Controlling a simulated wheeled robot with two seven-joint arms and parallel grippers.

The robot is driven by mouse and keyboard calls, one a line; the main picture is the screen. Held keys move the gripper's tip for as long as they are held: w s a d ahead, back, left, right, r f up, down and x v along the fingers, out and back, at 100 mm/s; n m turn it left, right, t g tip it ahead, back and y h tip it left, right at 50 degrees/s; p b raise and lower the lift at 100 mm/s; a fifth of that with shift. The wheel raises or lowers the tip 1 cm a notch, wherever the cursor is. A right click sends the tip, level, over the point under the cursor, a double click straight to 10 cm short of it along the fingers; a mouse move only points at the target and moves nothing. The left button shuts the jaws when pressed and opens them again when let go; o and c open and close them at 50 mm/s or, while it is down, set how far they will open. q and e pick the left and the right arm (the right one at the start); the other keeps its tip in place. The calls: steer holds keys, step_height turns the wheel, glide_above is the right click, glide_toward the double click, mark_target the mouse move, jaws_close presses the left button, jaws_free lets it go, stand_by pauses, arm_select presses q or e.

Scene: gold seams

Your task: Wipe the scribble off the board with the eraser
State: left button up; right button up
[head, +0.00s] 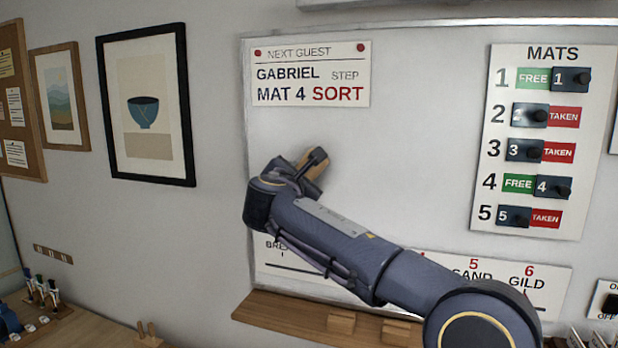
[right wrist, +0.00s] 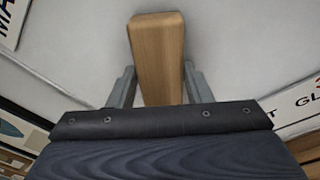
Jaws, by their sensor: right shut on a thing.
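The whiteboard (head: 420,130) hangs on the wall, and its middle is partly covered by my right arm. My right gripper (head: 308,163) is shut on the wooden-backed eraser (right wrist: 158,50) at the left-middle of the board. The right wrist view shows the eraser between the two grey fingers, pointing at the white surface. I cannot tell whether its face touches the board. No scribble shows on the visible bare board; what lies behind the arm and eraser is hidden. My left gripper is not in view.
A guest sign (head: 310,75) is above the gripper, and a MATS panel (head: 480,200) is at right. A lettered strip (head: 555,285) runs low across the board, partly behind my arm. A wooden ledge (head: 270,308) below carries wooden blocks (head: 340,320). A framed bowl picture (head: 148,105) hangs at left.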

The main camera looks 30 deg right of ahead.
steer(key=shift+s+d+r+b, duration=0.3)
steer(key=shift+s+d+b, duration=0.15)
steer(key=shift+s+d, duration=0.55)
steer(key=shift+s+d+r+b, duration=0.3)
steer(key=shift+s+d+b, duration=0.1)
steer(key=shift+s+d, duration=0.65)
steer(key=shift+s+d+r+b, duration=0.3)
steer(key=shift+s+d+b, duration=0.15)
steer(key=shift+s+d, duration=1.5)
steer(key=shift+s, duration=0.2)
steer(key=shift+s+d, duration=0.95)
steer(key=shift+s, duration=0.25)
steer(key=shift+s+d, duration=0.95)
steer(key=shift+s, duration=0.2)
steer(key=shift+a, duration=0.15)
